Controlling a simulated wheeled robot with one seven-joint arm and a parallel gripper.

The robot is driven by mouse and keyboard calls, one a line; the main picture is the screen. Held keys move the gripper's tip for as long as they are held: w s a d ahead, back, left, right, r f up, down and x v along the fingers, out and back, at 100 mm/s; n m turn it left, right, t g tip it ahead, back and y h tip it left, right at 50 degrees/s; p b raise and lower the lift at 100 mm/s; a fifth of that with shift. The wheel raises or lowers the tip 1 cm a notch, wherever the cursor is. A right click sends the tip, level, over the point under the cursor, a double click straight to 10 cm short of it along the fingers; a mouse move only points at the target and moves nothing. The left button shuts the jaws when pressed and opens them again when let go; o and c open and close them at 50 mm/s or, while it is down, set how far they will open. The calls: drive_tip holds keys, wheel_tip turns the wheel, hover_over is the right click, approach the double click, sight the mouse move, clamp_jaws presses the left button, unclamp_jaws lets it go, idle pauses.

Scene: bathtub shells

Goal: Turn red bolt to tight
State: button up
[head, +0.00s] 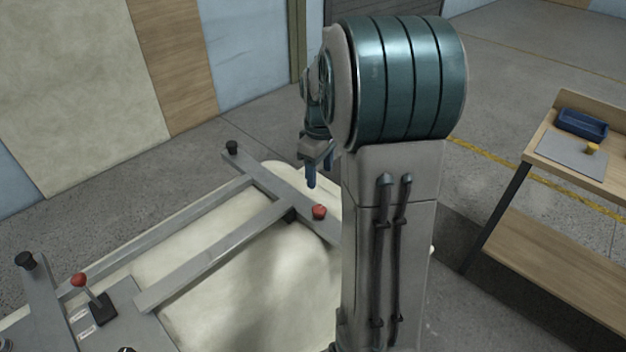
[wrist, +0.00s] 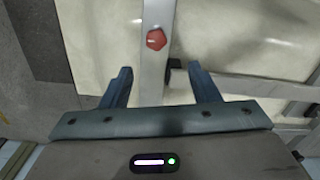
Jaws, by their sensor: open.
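The red bolt (head: 319,212) sits on a grey metal crossbar (head: 268,186) of the frame over the cream shell. The red bolt also shows in the wrist view (wrist: 156,39), near the top middle, with a faceted head. My gripper (head: 312,184) is above the crossbar, just up and left of the bolt in the head view. In the wrist view its two blue fingers (wrist: 162,80) are apart, with the bar between them and the bolt beyond their tips. The gripper is open and empty and does not touch the bolt.
A red-knobbed lever (head: 79,281) stands at the lower left by a black knob (head: 25,260). Another black knob (head: 232,147) tops the crossbar's far end. A wooden table (head: 540,190) with a blue tray (head: 582,124) stands at the right.

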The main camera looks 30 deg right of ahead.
sight(319, 208)
drive_tip(key=f, duration=0.8)
drive_tip(key=w+f+p, duration=0.1)
drive_tip(key=f, duration=0.4)
drive_tip(key=shift+d, duration=0.2)
drive_tip(key=c, duration=1)
